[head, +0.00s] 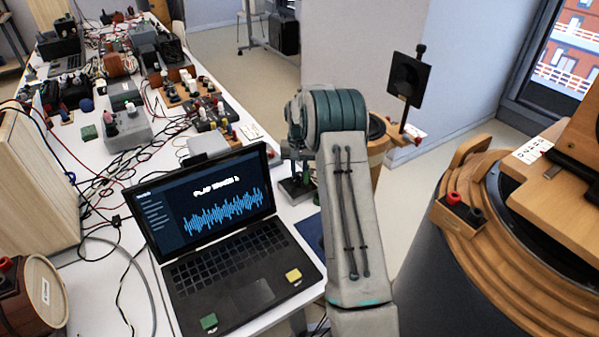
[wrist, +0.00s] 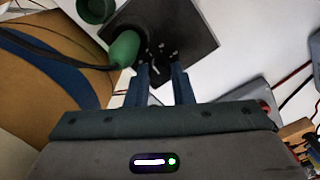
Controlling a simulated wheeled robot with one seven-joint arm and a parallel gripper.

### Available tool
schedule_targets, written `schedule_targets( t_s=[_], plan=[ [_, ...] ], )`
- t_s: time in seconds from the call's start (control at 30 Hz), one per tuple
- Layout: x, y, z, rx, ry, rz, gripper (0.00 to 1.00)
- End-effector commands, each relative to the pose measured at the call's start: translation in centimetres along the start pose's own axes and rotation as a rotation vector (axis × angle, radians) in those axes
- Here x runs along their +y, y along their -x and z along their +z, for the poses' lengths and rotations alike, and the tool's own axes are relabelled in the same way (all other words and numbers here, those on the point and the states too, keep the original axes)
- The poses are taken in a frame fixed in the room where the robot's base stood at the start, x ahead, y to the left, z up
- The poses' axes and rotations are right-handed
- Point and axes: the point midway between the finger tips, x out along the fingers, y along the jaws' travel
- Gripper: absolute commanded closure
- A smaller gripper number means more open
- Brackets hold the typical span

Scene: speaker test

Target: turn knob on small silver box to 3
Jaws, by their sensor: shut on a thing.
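My gripper (head: 297,170) is low over the table's right edge, just right of the laptop and partly hidden by my arm. In the wrist view my gripper (wrist: 160,78) points at a dark square plate (wrist: 185,28) with several small bright metal parts on it. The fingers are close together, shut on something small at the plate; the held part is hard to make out. A small silver-grey box (head: 208,143) lies behind the laptop, left of my gripper. I cannot make out a knob or numbers on it.
An open laptop (head: 225,235) with a blue waveform fills the table's front. Boxes, knobs and loose cables crowd the table behind it. In the wrist view a green-ended black cable (wrist: 124,50) is close left of the fingers. A large wooden-topped drum (head: 420,235) stands right.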

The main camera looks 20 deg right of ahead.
Motion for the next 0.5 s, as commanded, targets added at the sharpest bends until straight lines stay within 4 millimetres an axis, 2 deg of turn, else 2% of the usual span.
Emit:
schedule_targets(
  t_s=[0.5],
  plan=[
    [-0.04,0.04,-0.01,0.001,-0.490,0.000,1.00]
  ],
)
